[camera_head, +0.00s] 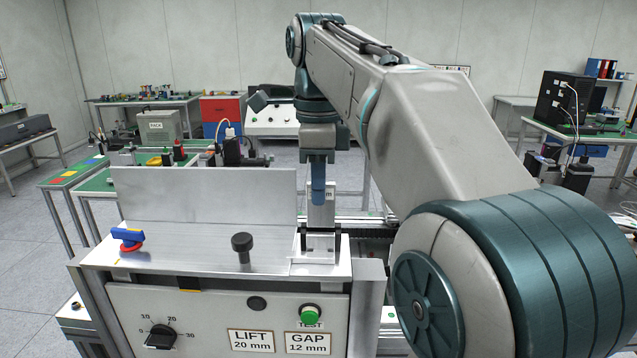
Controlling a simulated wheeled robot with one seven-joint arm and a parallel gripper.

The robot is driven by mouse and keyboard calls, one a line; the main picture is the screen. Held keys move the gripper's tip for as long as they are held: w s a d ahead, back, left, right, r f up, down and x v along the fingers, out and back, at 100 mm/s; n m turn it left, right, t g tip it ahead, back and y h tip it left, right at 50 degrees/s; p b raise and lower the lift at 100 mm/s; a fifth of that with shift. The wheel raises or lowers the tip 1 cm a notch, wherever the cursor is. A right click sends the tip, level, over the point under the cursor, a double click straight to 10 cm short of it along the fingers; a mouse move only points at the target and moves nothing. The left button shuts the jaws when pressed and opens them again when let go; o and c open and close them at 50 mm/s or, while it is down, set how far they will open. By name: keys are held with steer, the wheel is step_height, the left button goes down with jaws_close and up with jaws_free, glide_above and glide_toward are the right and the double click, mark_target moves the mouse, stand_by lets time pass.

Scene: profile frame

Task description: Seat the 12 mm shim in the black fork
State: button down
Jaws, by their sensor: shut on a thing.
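My gripper (318,198) points straight down at the right end of the bench top, with a blue finger showing. It is shut on a pale grey plate, the shim (322,216), which bears a partly hidden label ending in "m". The black fork (304,240) stands on a light base plate just below, with dark upright prongs at left and right. The shim hangs upright in line with the fork's gap. I cannot tell whether its lower edge is inside the gap or behind it.
A metal back panel (205,218) stands left of the fork. A black knob (242,246) and a blue-and-red switch (128,239) rise from the bench top. The front panel (200,322) carries a dial, a green TEST button and labels LIFT 20 mm and GAP 12 mm. My arm covers the right side.

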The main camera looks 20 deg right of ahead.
mark_target(318, 226)
steer(key=shift+f+b, duration=1.65)
steer(key=shift+f, duration=0.7)
steer(key=c, duration=1.4)
jaws_free()
steer(key=shift+r, duration=0.1)
step_height(318, 226, up, 12)
steer(key=p, duration=0.4)
steer(key=shift+r+p, duration=0.9)
steer(key=shift+p, duration=0.1)
steer(key=shift+f, duration=0.1)
